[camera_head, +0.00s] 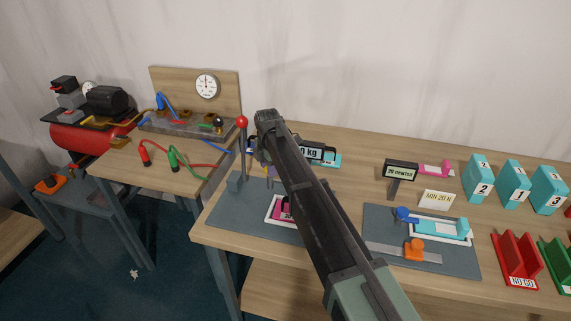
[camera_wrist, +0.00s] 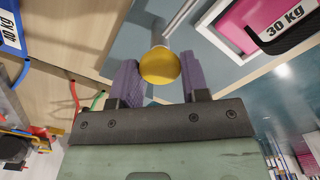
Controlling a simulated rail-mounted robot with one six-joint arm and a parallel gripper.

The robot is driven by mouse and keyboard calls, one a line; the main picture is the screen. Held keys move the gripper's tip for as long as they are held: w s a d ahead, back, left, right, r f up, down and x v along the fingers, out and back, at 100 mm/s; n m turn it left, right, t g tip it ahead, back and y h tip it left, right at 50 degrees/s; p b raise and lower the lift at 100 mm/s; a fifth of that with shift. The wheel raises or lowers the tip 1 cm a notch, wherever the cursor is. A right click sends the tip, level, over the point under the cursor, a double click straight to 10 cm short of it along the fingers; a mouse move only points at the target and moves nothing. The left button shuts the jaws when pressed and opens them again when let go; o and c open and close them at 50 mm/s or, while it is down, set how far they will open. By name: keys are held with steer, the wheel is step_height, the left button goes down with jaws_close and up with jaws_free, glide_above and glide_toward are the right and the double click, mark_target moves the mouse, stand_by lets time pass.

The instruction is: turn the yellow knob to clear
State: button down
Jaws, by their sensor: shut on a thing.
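The yellow knob (camera_wrist: 160,67) is a round ball in the middle of the wrist view, with a pale stem behind it. My gripper (camera_wrist: 160,80) has its two purple finger pads on either side of the knob and is shut on it. In the head view my dark arm reaches across the bench and hides most of the gripper and knob. A pink block marked 30 kg (camera_wrist: 278,25) sits in a white frame beside the knob in the wrist view.
A lever with a red ball (camera_head: 243,121) stands upright left of my arm. A side table (camera_head: 150,170) holds red and green hoses.

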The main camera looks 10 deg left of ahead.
stand_by(0.4)
steer(key=c, duration=0.6)
jaws_free()
step_height(320, 180, up, 11)
steer(key=p, duration=1.1)
steer(key=shift+f, duration=0.1)
